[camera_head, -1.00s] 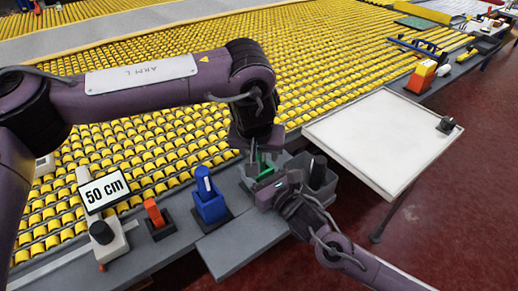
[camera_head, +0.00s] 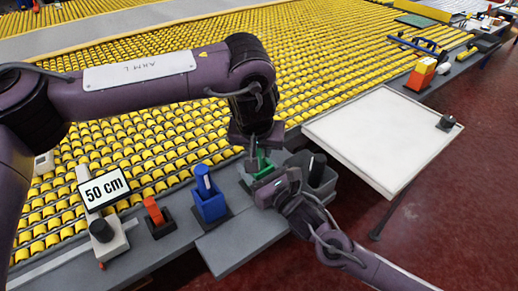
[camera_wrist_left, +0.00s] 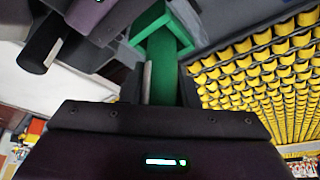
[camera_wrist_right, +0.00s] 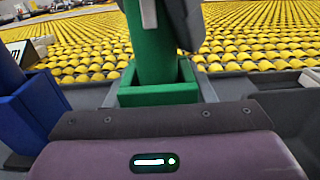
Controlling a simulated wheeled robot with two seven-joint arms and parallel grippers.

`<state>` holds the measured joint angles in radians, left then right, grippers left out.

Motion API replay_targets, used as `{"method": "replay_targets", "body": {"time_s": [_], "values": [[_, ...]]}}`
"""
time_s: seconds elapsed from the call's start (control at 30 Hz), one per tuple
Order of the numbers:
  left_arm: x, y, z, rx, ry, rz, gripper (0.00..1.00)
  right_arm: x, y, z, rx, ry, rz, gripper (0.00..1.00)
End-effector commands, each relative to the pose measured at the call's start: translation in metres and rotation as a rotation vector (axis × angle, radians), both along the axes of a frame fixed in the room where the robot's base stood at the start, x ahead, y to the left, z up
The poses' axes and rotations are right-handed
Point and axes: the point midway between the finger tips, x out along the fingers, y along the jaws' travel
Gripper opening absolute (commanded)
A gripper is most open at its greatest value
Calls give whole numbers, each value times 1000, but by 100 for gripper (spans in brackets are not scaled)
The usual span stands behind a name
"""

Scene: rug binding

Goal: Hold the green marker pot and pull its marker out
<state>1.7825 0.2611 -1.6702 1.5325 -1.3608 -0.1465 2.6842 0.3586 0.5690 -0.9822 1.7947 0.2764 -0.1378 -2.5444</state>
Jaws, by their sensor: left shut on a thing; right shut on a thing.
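The green marker pot (camera_wrist_right: 160,95) stands at the edge of the grey bench, and its open top shows in the left wrist view (camera_wrist_left: 146,38). The thick green marker (camera_wrist_right: 150,50) stands upright with its lower end inside the pot's rim. My left gripper (camera_wrist_left: 166,88) is above the pot, shut on the marker. My right gripper (camera_wrist_right: 155,103) is low beside the pot and shut on it. In the head view the grippers hide most of the pot, and only a green part of it (camera_head: 262,168) shows.
A grey bin (camera_head: 318,178) is close on the right, with a white-topped table (camera_head: 385,140) beyond. Yellow rollers (camera_head: 170,140) fill the area behind.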

Motion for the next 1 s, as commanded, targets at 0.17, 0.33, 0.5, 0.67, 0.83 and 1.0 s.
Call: {"method": "replay_targets", "body": {"time_s": [0.17,0.33,0.5,0.67,0.83,1.0], "values": [[0,0,10,1,-1,0,4,0,0,-1,0,1,0,20],[1,0,19,0,-2,0,4,0,0,-1,0,2,0,20],[0,0,27,1,-1,0,4,0,0,-1,0,2,0,20],[0,0,35,0,-1,0,4,0,0,-1,0,2,0,20],[0,0,44,1,-2,-1,4,0,0,-1,0,2,0,20],[0,0,52,0,-1,-1,4,0,0,-1,0,2,0,20]]}}
